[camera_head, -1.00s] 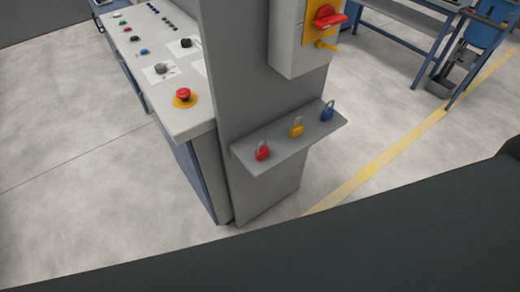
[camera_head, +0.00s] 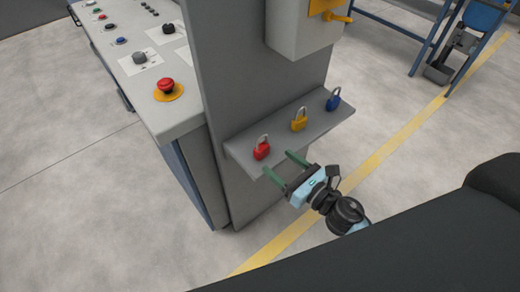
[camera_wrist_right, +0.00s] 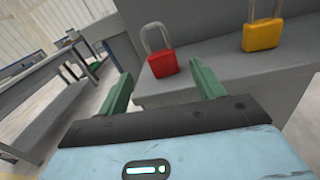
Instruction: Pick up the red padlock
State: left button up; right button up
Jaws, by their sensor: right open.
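The red padlock (camera_head: 261,151) stands upright on a grey shelf (camera_head: 285,140), at the shelf's near left end, with its shackle up. It also shows in the right wrist view (camera_wrist_right: 163,62), ahead of and between the two green fingers. My right gripper (camera_head: 281,163) is open and empty, just in front of the shelf's edge. Its fingers point toward the red padlock and stay apart from it. In the right wrist view the gripper (camera_wrist_right: 160,85) has its fingers wide apart. My left gripper is not in view.
A yellow padlock (camera_head: 299,119) and a blue padlock (camera_head: 333,100) stand farther right on the shelf. A grey panel (camera_head: 235,70) rises behind it. A control desk with a red emergency button (camera_head: 166,87) is at left. Open floor lies to the right.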

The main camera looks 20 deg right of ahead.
aim_at(265, 149)
jog(key=shift+w+a+r+n, duration=0.15)
jog(key=shift+w+n, duration=0.15)
jog(key=shift+n, duration=0.4)
jog(key=shift+w+a+r, duration=0.1)
jog(key=shift+w+a, duration=0.1)
jog(key=shift+w, duration=0.3)
jog(key=shift+p+x, duration=0.65)
jog(key=shift+x, duration=2.75)
jog(key=shift+d, duration=0.1)
jog(key=c, duration=1.1)
